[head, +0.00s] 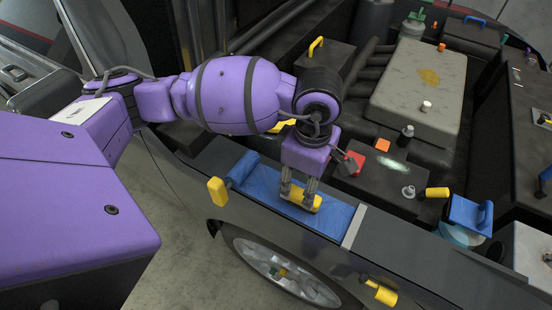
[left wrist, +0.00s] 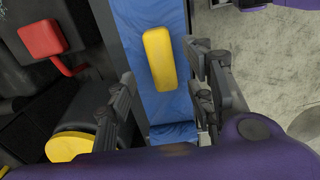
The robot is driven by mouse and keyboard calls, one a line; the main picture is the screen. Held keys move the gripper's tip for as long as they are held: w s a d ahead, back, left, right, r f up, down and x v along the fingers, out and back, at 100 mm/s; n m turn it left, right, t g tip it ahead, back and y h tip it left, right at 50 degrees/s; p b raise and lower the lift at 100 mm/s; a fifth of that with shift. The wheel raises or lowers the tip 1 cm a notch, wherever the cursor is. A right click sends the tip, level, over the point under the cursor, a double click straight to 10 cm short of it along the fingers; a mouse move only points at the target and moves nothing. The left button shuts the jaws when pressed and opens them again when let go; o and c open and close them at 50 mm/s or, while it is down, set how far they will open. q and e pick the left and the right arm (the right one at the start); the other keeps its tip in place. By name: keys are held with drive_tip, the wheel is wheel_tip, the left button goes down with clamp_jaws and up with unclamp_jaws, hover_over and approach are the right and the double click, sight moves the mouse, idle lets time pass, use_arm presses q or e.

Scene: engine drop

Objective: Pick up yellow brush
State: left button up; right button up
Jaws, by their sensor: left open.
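The yellow brush (head: 305,201) lies on a blue mat (head: 330,216) on the car's fender, and its bristles are not visible. In the left wrist view the brush (left wrist: 159,58) shows as a rounded yellow block on the blue mat (left wrist: 133,18). My left gripper (head: 299,191) points down over the brush with its fingers apart. In the left wrist view, the fingers show on either side of the brush, with visible gaps; exact height above it is hard to tell. My right gripper is not in view.
The engine bay lies behind, with a red block (head: 354,163), a yellow cap (head: 437,192) and a grey engine cover (head: 418,85). A wheel (head: 280,265) is below the fender.

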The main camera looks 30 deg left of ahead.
sight(303, 197)
use_arm(q)
wheel_tip(303, 197, down, 6)
drive_tip(key=shift+s+d+r+p, duration=0.1)
drive_tip(key=shift+d+r+p, duration=0.1)
drive_tip(key=shift+p, duration=0.15)
clamp_jaws()
drive_tip(key=shift+r, duration=0.15)
